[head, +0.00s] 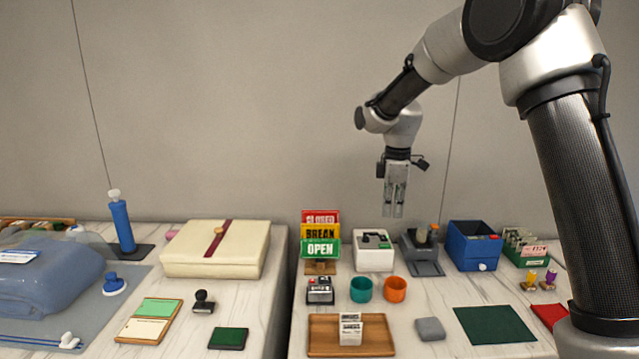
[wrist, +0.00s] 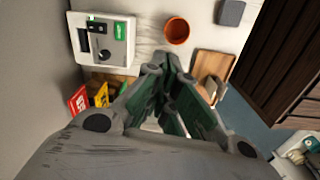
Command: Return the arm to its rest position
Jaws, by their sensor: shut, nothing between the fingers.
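My gripper (head: 394,203) hangs from my arm in the head view, pointing down, high above the back of the right-hand table. Its fingers are shut and hold nothing. In the wrist view my gripper (wrist: 168,68) also shows with its fingers together. It is apart from everything on the table.
The sign stand (head: 320,247), teal cup (head: 361,289), orange cup (head: 395,289), wooden tray (head: 320,338) and blue bin (head: 472,247) stand on the right table. A cream box (head: 215,249) is on the left table. The air around the arm is clear.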

